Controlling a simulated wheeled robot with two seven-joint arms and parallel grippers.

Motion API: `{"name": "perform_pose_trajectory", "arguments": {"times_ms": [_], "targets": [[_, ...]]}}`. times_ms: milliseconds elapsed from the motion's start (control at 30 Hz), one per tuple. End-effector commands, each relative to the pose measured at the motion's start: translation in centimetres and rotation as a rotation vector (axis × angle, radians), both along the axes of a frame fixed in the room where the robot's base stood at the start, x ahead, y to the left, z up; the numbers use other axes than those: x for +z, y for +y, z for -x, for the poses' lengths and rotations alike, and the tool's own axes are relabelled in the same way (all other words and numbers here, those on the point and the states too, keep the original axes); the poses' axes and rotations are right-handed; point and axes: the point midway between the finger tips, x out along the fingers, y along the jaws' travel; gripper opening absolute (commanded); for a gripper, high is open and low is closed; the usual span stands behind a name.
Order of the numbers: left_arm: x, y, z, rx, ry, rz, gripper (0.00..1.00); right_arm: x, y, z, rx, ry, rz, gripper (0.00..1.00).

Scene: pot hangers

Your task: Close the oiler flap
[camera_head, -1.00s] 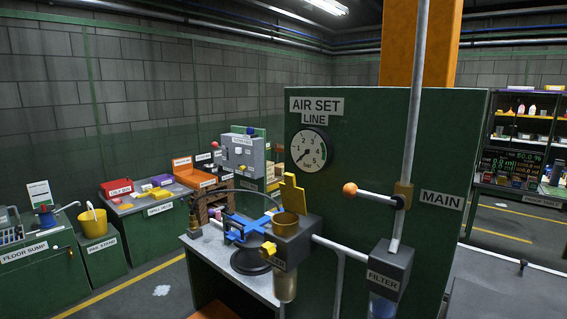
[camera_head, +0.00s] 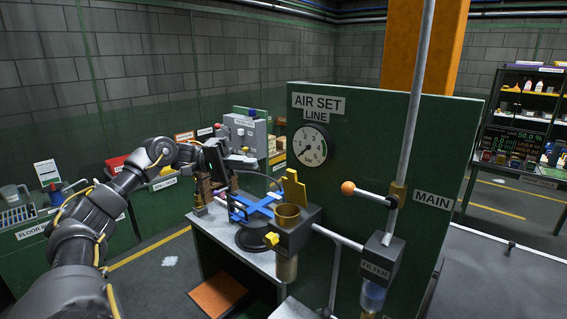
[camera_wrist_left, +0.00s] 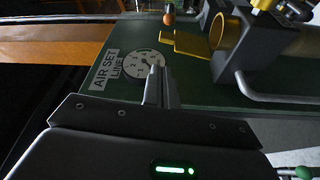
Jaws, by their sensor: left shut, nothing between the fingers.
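The oiler (camera_head: 300,228) is a dark block with a brass-yellow cup (camera_head: 287,216) on top and a clear bowl (camera_head: 286,268) below. Its yellow flap (camera_head: 294,190) stands upright behind the cup, so the cup is open. In the left wrist view the flap (camera_wrist_left: 188,43) and the cup (camera_wrist_left: 278,42) show at the upper right. My left gripper (camera_head: 232,178) is left of the oiler, apart from the flap. In the wrist view its fingers (camera_wrist_left: 155,80) are together and empty. My right gripper is in neither view.
The green panel (camera_head: 360,140) with a pressure gauge (camera_head: 311,146) stands behind the oiler. A lever with an orange knob (camera_head: 348,188) and a filter (camera_head: 380,262) are to the right.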

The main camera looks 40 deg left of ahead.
Motion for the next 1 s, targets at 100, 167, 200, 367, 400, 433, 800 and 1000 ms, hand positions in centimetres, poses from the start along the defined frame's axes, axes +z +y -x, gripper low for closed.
{"name": "perform_pose_trajectory", "arguments": {"times_ms": [100,167,200,367,400,433,800,1000], "targets": [[0.0,-0.3,-0.1,-0.001,0.001,0.001,0.0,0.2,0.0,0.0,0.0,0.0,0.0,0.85],[0.1,-0.7,-0.3,0.0,0.0,0.0,0.0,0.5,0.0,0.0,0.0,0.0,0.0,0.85],[0.2,-1.1,-0.4,-0.001,0.0,0.001,0.0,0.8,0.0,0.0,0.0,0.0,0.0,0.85],[0.7,-3.6,-1.3,-0.001,-0.002,0.001,0.0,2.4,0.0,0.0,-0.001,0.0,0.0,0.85],[0.7,-4.3,-1.6,-0.002,-0.002,0.002,0.0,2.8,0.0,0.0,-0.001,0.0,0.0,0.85],[0.8,-4.8,-1.8,-0.001,-0.002,0.002,0.0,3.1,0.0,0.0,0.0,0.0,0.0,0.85],[0.8,-9.0,-3.4,0.003,-0.002,0.001,0.0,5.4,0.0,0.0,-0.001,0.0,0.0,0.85],[0.6,-9.4,-3.5,0.003,-0.002,0.0,0.0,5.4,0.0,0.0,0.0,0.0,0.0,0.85]]}}
